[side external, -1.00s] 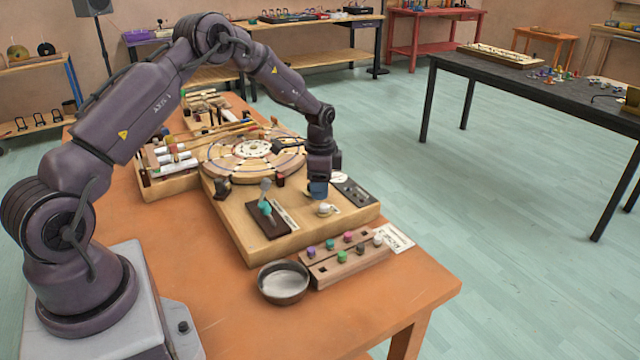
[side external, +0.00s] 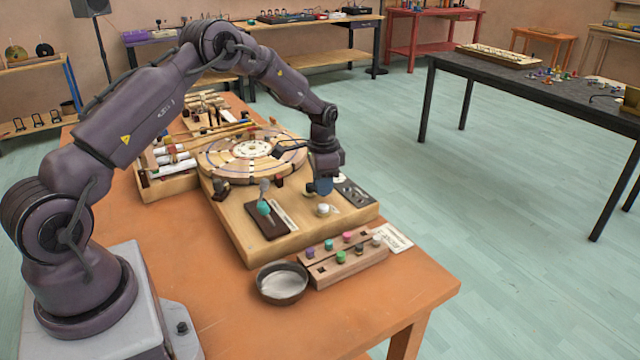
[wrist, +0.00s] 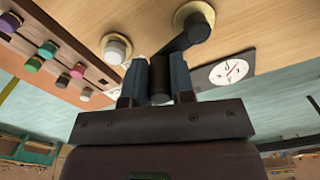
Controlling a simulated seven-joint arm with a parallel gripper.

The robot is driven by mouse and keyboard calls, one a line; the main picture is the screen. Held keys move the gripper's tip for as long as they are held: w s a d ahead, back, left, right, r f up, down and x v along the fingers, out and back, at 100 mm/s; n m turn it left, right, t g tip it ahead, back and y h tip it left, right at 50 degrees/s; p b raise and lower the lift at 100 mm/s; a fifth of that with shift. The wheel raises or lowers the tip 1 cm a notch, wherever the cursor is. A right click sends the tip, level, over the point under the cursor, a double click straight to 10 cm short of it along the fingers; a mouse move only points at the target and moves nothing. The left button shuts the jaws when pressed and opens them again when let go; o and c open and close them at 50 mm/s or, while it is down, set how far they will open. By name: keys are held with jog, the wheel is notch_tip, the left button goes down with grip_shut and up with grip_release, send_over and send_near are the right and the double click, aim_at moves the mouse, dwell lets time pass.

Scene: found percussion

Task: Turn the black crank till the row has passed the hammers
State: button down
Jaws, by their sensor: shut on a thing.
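My gripper (side external: 322,187) is low over the front right of the wooden machine base (side external: 235,222). In the wrist view my gripper (wrist: 159,82) has its two fingers closed around the handle of the black crank (wrist: 183,38). The crank's arm runs up and right from the handle to a round brass-coloured mount. In the side view my gripper hides the crank. A round pale turntable (side external: 222,158) with dark marks stands on the base behind. I cannot make out which parts are the hammers or the row.
A white knob (wrist: 116,48) stands close left of the fingers, and a round printed dial (wrist: 228,70) lies to the right. In front are a wooden block with coloured pegs (side external: 348,264) and a grey bowl (side external: 283,286). The table's front right corner is bare.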

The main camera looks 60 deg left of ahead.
jog(key=n, duration=0.1)
jog(key=w+n, duration=0.1)
jog(key=n, duration=0.1)
jog(key=shift+w+a+n, duration=0.2)
jog(key=shift+a+n, duration=0.05)
jog(key=shift+n, duration=0.15)
jog(key=shift+w+a+n, duration=0.25)
jog(key=shift+n, duration=0.6)
jog(key=shift+w+a+n, duration=0.2)
jog(key=shift+n, duration=0.6)
jog(key=shift+w+a+n, duration=0.25)
jog(key=shift+n, duration=0.6)
jog(key=c, duration=1)
grip_release()
notch_tip(320, 180, up, 13)
jog(key=shift+r, duration=0.1)
jog(key=shift+a, duration=0.1)
